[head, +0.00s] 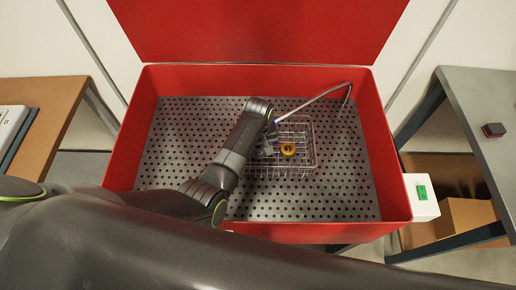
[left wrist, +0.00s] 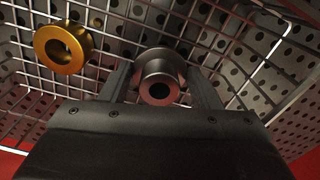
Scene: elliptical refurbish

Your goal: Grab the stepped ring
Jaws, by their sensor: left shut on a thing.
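The stepped ring (left wrist: 160,74) is a grey metal ring with a wide flange and a narrower collar around a dark hole. In the left wrist view it sits between the two fingers of my left gripper (left wrist: 163,88), which is shut on it. In the head view my left gripper (head: 266,151) reaches down into the wire basket (head: 313,150), and the ring is too small and covered to make out clearly. My right gripper is in neither view.
A gold ring (head: 288,150) lies in the basket beside my left gripper; it also shows in the left wrist view (left wrist: 63,47). The basket stands on the perforated floor (head: 185,140) of a red tub (head: 388,165).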

